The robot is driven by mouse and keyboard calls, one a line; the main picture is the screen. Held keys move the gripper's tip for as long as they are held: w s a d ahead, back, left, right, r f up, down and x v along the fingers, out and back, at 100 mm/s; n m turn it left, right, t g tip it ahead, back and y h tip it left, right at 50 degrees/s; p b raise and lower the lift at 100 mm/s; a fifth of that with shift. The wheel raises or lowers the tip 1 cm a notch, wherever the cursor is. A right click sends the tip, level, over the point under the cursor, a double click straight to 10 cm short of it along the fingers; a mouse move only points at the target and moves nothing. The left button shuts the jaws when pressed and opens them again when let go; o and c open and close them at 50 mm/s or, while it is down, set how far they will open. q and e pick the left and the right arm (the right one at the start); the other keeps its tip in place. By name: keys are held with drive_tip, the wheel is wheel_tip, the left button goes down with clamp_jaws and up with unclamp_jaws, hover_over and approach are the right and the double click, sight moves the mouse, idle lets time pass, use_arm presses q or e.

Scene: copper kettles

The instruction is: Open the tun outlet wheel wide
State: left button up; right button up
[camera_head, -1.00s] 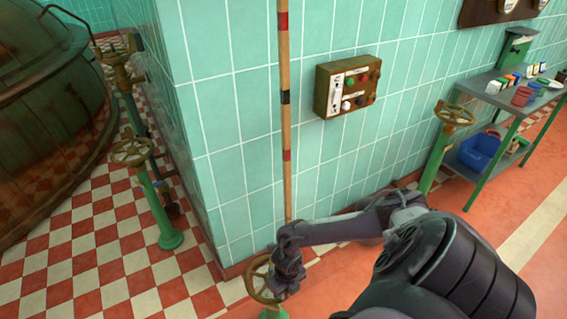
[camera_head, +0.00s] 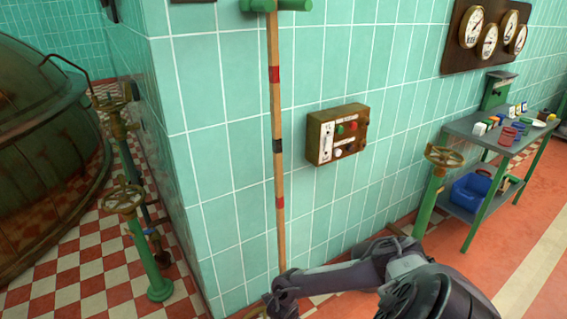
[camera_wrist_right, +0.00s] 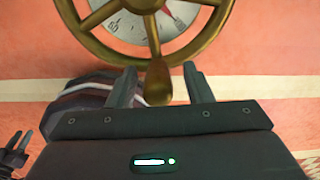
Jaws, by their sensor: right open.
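A brass handwheel (camera_wrist_right: 212,45) fills the top of the right wrist view, with a pale dial behind its spokes. Its rounded brass handle (camera_wrist_right: 158,82) points down between the fingers of my right gripper (camera_wrist_right: 163,90). The fingers are open, with a gap on each side of the handle. In the head view my right gripper (camera_head: 280,302) is at the bottom edge, and only a sliver of the wheel (camera_head: 257,313) shows beside it. No label shows which wheel is the tun outlet.
A large copper tun (camera_head: 45,150) stands at left, near a green-posted valve wheel (camera_head: 125,198). Another wheel (camera_head: 444,157) stands at right before a grey shelf table (camera_head: 470,130). A banded pole (camera_head: 277,170) and a control box (camera_head: 337,135) are by the tiled wall.

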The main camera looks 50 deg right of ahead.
wheel_tip(320, 180, up, 8)
drive_tip(key=shift+d+f+p, duration=0.1)
drive_tip(key=shift+f+p, duration=0.1)
drive_tip(key=shift+p, duration=0.45)
use_arm(q)
drive_tip(key=s, duration=0.3)
drive_tip(key=shift+a+f, duration=0.3)
drive_tip(key=shift+a, duration=0.05)
drive_tip(key=shift+w+d, duration=0.1)
